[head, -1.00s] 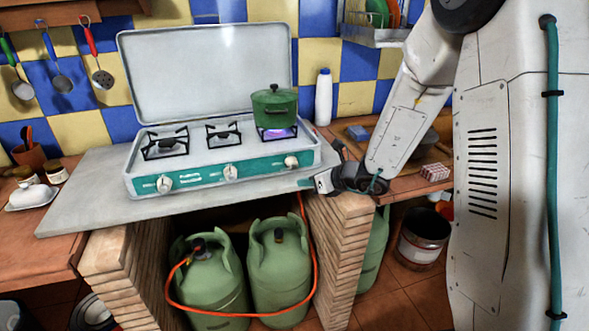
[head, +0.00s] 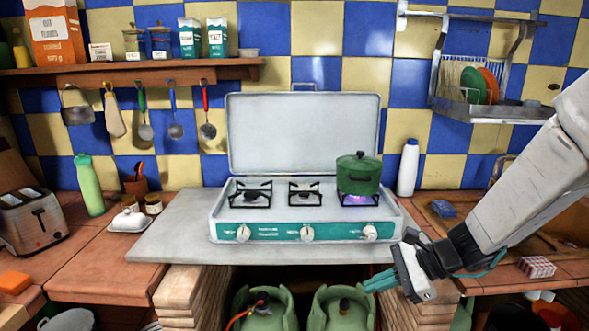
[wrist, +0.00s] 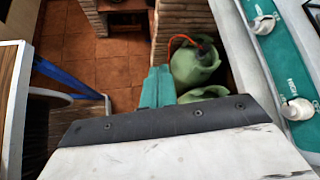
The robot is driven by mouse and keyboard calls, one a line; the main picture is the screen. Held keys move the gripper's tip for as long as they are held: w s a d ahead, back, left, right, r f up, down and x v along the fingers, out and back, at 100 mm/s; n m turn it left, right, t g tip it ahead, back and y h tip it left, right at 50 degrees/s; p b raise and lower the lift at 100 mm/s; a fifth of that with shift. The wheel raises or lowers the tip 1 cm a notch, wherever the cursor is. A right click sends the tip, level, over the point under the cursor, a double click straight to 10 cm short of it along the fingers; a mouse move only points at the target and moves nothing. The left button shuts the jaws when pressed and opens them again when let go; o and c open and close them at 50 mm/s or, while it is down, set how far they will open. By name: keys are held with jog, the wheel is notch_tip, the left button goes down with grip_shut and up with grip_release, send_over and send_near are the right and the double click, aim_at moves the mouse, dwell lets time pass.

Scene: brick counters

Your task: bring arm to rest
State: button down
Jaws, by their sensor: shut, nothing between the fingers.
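My gripper (head: 380,281) is at the lower right of the head view, in front of the counter's front edge and below the stove's right knob. Its teal fingers are together and empty. In the wrist view the closed fingers (wrist: 157,88) point out over the tiled floor, near the gas bottles. My arm (head: 520,185) comes in from the right edge of the head view, bent down towards the gripper.
The camping stove (head: 300,228) has its lid up, and a green pot (head: 358,174) stands on the lit right burner. Green gas bottles (head: 342,308) stand under the counter. A white bottle (head: 408,168) and a dish rack (head: 480,108) are at right. A toaster (head: 32,216) is at left.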

jog(key=s+d+r+n+h, duration=0.3)
jog(key=s+r+n, duration=0.1)
jog(key=s, duration=0.3)
jog(key=s+d+r+n+h, duration=0.3)
jog(key=s+r+n+h, duration=0.1)
jog(key=s+n, duration=0.3)
jog(key=s+d+r+n+g+h, duration=0.1)
jog(key=s+d+r+n+h, duration=0.2)
jog(key=s, duration=0.5)
jog(key=shift+s+r+n+h, duration=0.15)
jog(key=shift+r+n+h, duration=0.15)
jog(key=shift+r+n, duration=0.7)
jog(key=shift+f, duration=0.2)
